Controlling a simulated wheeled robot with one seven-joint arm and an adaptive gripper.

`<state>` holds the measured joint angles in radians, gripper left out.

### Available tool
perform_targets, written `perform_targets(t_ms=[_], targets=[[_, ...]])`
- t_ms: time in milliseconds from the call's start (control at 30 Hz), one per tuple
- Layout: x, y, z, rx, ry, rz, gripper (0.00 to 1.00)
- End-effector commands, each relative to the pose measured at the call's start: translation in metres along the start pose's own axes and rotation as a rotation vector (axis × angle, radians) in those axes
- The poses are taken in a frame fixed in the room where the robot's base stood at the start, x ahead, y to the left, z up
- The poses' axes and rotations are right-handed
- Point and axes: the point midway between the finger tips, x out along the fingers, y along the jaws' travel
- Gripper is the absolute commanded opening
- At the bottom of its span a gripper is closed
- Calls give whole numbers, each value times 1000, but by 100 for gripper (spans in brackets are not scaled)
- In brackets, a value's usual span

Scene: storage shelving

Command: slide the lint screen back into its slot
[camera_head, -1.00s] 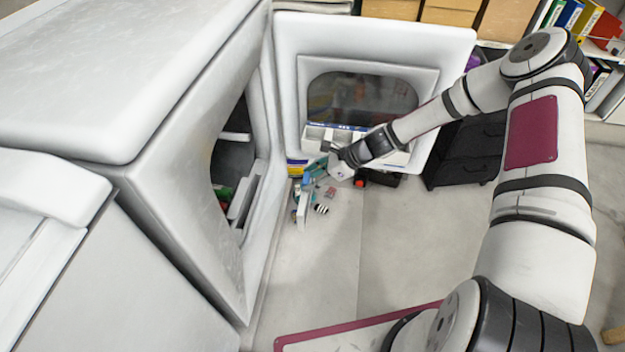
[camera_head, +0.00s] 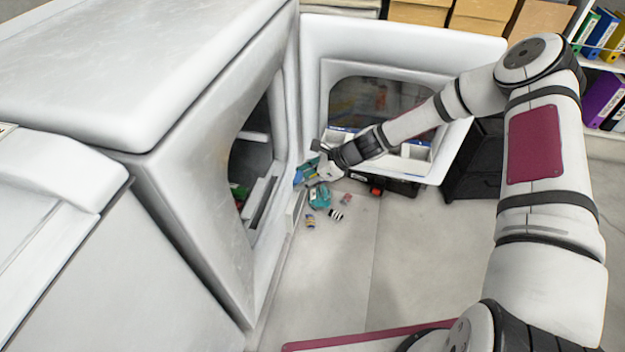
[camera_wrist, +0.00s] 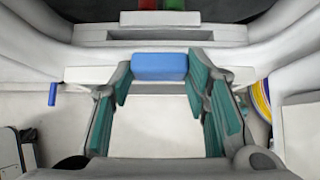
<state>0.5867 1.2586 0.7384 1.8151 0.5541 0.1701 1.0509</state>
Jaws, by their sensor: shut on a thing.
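The lint screen shows in the wrist view as a blue grip block (camera_wrist: 160,67), with a pale panel below it that seems to belong to it. My gripper (camera_wrist: 160,78) has its teal finger pads on both sides of the blue block and is shut on it. In the head view my gripper (camera_head: 318,172) is beside the dryer's round opening, and a white panel (camera_head: 294,210) hangs upright below it. The slot (camera_head: 263,203) seems to be the dark slit in the opening's inner lip; in the wrist view the lip (camera_wrist: 160,34) lies just beyond the block. The screen is outside it.
The dryer (camera_head: 190,190) stands at left, its door (camera_head: 400,38) swung open behind my gripper. Small items, including a striped one (camera_head: 336,214), lie on the floor below. The front floor is clear.

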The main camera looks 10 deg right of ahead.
Motion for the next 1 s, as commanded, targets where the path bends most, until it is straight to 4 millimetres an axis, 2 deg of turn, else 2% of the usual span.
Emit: perform_targets(t_ms=[1000], targets=[[61,0,57,-3,0,-1,12]])
